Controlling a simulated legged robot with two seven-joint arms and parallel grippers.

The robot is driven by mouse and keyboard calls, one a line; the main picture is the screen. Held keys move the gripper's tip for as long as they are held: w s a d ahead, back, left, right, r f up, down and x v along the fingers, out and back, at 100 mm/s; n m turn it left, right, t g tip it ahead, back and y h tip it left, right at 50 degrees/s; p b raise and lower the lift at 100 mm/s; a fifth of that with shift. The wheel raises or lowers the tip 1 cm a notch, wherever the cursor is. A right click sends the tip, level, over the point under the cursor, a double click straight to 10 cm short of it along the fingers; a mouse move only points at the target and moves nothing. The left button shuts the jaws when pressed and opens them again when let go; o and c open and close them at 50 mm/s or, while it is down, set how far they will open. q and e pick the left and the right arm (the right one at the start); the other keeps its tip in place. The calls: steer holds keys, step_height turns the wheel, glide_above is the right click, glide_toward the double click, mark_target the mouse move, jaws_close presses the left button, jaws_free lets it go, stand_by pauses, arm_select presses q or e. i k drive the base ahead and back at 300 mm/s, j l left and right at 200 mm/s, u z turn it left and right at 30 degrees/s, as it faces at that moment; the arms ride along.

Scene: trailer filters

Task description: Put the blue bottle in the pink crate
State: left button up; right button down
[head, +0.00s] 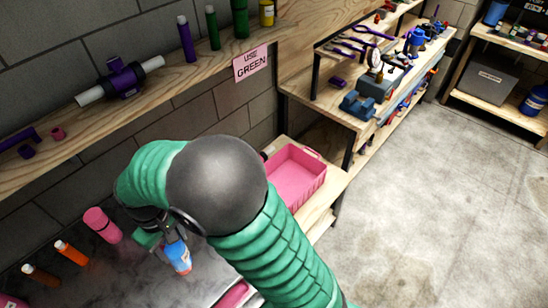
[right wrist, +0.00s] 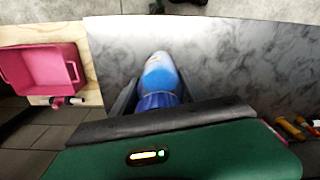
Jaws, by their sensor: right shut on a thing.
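The blue bottle (head: 179,257) is at the grey counter, below my right gripper (head: 163,238) in the head view. In the right wrist view the bottle (right wrist: 159,75) sits between the dark fingers, and my right gripper (right wrist: 155,100) is shut on it. I cannot tell whether the bottle touches the counter. The pink crate (head: 296,178) rests on a wooden surface right of my right arm, which hides part of it. The crate (right wrist: 44,66) also shows at the left of the right wrist view, and looks empty. My left gripper is not in view.
A pink bottle (head: 102,225), an orange bottle (head: 71,253) and a brown one (head: 41,275) stand along the counter's back left. A wooden shelf (head: 140,108) with purple and green items runs above. A workbench with a vise (head: 357,105) lies beyond the crate.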

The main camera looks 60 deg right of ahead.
mark_target(295, 180)
steer(key=k+l, duration=0.1)
steer(key=l, duration=0.35)
steer(key=k+l, duration=0.1)
steer(key=l, duration=0.4)
steer(key=k+l, duration=0.1)
steer(key=l, duration=0.35)
steer(key=k+l, duration=0.15)
steer(key=l, duration=0.3)
steer(key=k+l, duration=0.1)
steer(key=l, duration=0.35)
steer(key=k+l, duration=0.1)
steer(key=l, duration=0.4)
steer(key=i+l, duration=0.15)
steer(key=l, duration=0.15)
steer(key=i+l, duration=0.2)
steer(key=l, duration=0.1)
